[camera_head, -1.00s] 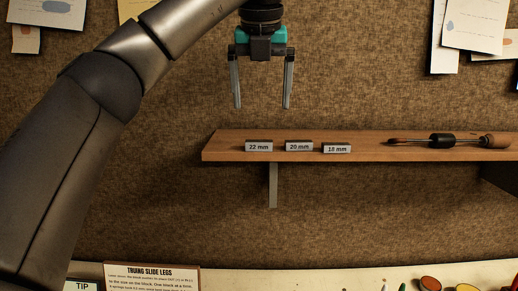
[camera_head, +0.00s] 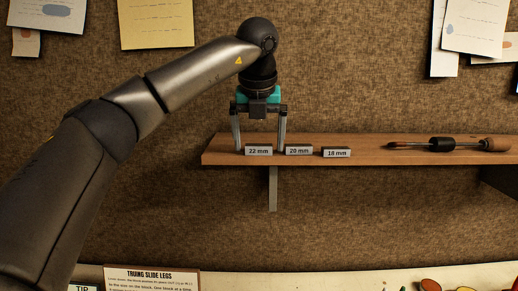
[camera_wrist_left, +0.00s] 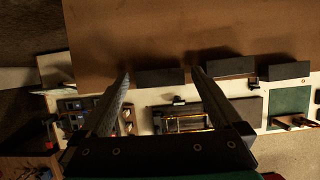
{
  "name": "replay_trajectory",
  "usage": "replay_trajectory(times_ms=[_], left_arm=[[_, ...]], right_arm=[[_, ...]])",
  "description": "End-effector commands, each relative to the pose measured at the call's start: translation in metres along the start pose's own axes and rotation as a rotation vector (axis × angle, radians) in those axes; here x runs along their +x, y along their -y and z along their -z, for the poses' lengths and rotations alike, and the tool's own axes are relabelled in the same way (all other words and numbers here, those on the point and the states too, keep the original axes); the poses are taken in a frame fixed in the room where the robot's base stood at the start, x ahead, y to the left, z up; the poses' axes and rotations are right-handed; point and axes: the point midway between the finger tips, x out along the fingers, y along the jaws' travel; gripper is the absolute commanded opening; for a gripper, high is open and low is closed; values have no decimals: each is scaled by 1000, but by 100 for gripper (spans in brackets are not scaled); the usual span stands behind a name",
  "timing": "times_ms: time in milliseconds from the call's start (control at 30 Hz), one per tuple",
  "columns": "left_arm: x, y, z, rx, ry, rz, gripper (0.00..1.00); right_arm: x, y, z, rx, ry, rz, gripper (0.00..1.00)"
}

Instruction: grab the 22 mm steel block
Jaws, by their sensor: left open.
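The 22 mm steel block (camera_head: 258,151) sits at the left of a row of labelled blocks on the wooden shelf (camera_head: 225,153), its label facing out. My left gripper (camera_head: 259,147) points down at the shelf, open, with one finger on each side of this block. In the left wrist view the dark block (camera_wrist_left: 160,77) shows between the fingertips of my left gripper (camera_wrist_left: 160,72), with a gap on each side. The right finger is close to the gap before the 20 mm block (camera_head: 299,150). My right gripper is not in view.
The 18 mm block (camera_head: 336,153) sits right of the 20 mm one. A long tool with a wooden handle (camera_head: 494,144) lies on the right of the shelf. The bench below holds a sign (camera_head: 150,280) and tools. The pinboard (camera_head: 380,90) rises behind.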

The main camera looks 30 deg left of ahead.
Motion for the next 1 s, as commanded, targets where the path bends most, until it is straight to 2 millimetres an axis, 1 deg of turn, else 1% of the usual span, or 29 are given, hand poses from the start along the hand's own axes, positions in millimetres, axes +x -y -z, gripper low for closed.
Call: replay_trajectory(times_ms=[67, 167, 800, 900, 1000], left_arm=[[0, 0, 0, 0, 0, 0, 100], [0, 0, 0, 0, 0, 0, 90], [-1, 0, 0, 0, 0, 1, 18], [-1, 0, 0, 0, 2, 2, 8], [-1, 0, 0, 0, 2, 1, 8]], right_arm=[[0, 0, 0, 0, -1, 1, 50], [0, 1, 1, -1, -1, 1, 50], [0, 2, 1, -1, -1, 3, 50], [0, 2, 1, -1, 0, 3, 50], [0, 2, 1, 0, 0, 3, 50]])
